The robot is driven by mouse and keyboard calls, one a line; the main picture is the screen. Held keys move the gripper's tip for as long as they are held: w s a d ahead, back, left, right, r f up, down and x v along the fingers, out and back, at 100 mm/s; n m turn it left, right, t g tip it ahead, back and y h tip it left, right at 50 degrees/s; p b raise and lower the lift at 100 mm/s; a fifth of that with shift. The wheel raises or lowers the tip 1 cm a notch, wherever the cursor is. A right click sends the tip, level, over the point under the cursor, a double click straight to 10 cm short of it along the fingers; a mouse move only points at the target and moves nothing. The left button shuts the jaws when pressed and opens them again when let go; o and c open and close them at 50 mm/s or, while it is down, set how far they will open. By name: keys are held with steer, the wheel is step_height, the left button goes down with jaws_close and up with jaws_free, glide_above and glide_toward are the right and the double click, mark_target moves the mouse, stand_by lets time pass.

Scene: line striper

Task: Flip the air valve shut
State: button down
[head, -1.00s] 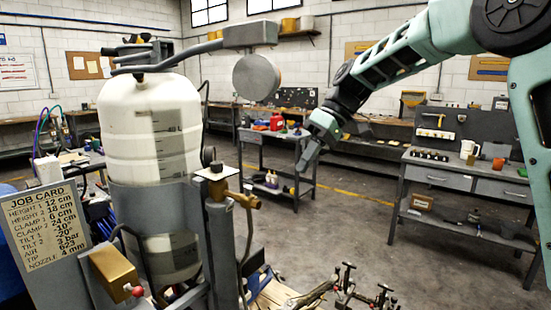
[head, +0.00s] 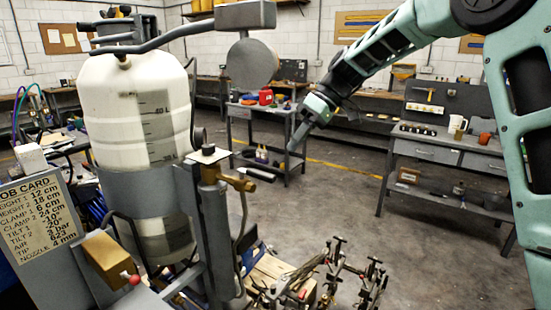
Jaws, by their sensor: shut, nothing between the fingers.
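The line striper carries a white tank (head: 128,100) and a grey post with brass fittings (head: 236,183) on its right side. A gold-coloured box (head: 108,258) with a small red-knobbed lever (head: 130,278) sits low at the front. I cannot tell for certain which of these is the air valve. My gripper (head: 294,146) is shut and empty, pointing down in the air to the right of the striper. It appears well apart from the brass fittings and the red knob.
A job card (head: 36,217) stands at the lower left. A grey round gauge-like disc (head: 253,64) and handlebar overhang the tank. Clamp arms (head: 345,272) spread low at the front right. A grey workbench (head: 440,150) stands at the right, with open floor before it.

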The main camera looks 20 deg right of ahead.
mark_target(256, 174)
steer(key=s+a+f+p, duration=0.2)
steer(key=a+f+p, duration=0.1)
steer(key=a, duration=0.3)
steer(key=shift+f, duration=0.4)
steer(key=shift+s, duration=0.1)
steer(key=shift+a, duration=0.1)
